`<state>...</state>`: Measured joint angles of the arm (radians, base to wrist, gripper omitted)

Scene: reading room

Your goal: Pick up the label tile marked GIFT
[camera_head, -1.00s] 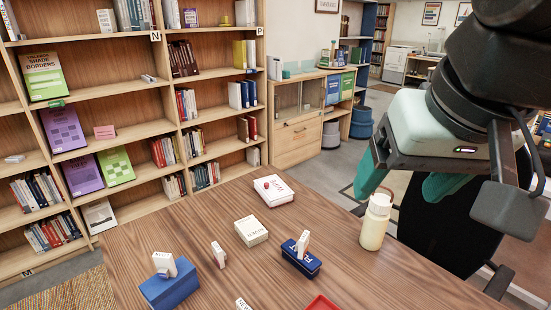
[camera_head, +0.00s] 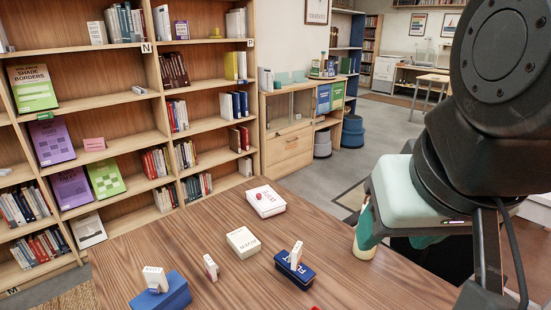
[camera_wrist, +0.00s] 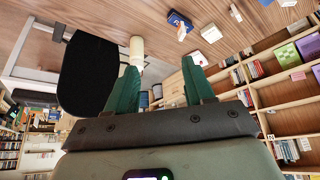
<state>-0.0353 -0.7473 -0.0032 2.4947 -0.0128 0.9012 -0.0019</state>
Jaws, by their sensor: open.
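Several small white label tiles are on the wooden table in the head view. One tile (camera_head: 154,279) sits on a blue box at the left, one tile (camera_head: 210,267) stands on the bare wood, and one tile (camera_head: 296,254) stands on a navy box. Their lettering is too small to tell which reads GIFT. My gripper (camera_head: 393,236) is at the right, apart from the tiles, with one teal finger in front of the cream bottle. In the wrist view my gripper (camera_wrist: 160,85) shows two teal fingers spread wide with nothing between them.
A white box with a red spot (camera_head: 266,201) and a cream box (camera_head: 243,242) lie flat on the table (camera_head: 220,230). The blue box (camera_head: 172,292) and navy box (camera_head: 293,272) stand nearer. The cream bottle (camera_wrist: 137,48) stands near my fingers. Bookshelves (camera_head: 120,103) stand behind.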

